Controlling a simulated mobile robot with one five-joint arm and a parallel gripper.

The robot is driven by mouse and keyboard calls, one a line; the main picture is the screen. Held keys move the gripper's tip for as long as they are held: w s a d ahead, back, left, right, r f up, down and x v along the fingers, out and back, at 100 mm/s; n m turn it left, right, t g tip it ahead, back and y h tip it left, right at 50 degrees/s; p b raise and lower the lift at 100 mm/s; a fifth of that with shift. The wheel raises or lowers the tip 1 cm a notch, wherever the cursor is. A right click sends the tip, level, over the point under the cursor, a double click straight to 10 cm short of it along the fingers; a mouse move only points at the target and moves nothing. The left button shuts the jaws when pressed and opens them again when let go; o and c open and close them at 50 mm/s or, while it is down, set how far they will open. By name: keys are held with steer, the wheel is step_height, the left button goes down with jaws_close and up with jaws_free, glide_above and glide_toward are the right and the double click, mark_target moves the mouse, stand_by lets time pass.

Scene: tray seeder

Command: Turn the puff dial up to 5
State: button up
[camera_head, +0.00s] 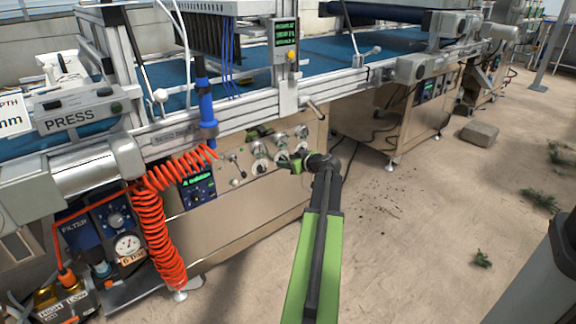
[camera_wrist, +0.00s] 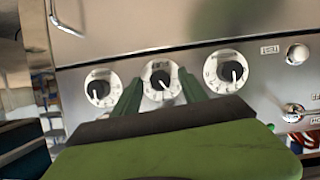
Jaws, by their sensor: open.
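Three round dials with white faces and dark knobs sit in a row on the steel panel. In the head view they are the left dial (camera_head: 258,150), the middle dial (camera_head: 281,140) and the right dial (camera_head: 301,131). The wrist view shows a left dial (camera_wrist: 98,90), middle dial (camera_wrist: 160,77) and right dial (camera_wrist: 232,72). I cannot read which is the puff dial or its setting. My gripper (camera_head: 290,163) is close to the panel. Its open green fingers (camera_wrist: 160,84) lie on either side of the middle dial in the wrist view; contact cannot be told.
A display box (camera_head: 198,187) and coiled orange hose (camera_head: 158,220) are left of the dials. In the wrist view, a round button (camera_wrist: 297,54) is right of the dials.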

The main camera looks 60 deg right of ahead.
jaws_close()
stand_by(0.4)
steer(key=shift+m, duration=0.3)
steer(key=shift+s+d+f+m+t+y+b, duration=0.15)
steer(key=shift+m+t+y+b, duration=0.7)
steer(key=shift+m+b, duration=0.9)
steer(key=shift+w+d+f+m+t+y+b, duration=0.15)
steer(key=shift+m+t+y+b, duration=0.8)
steer(key=shift+m, duration=1.35)
steer(key=shift+s+f+m+t+y+b, duration=0.15)
steer(key=shift+m+t+y+b, duration=0.35)
steer(key=shift+m+y+b, duration=1)
steer(key=shift+r+m+h+b, duration=0.1)
steer(key=shift+m+h+b, duration=0.25)
steer(key=shift+m, duration=0.5)
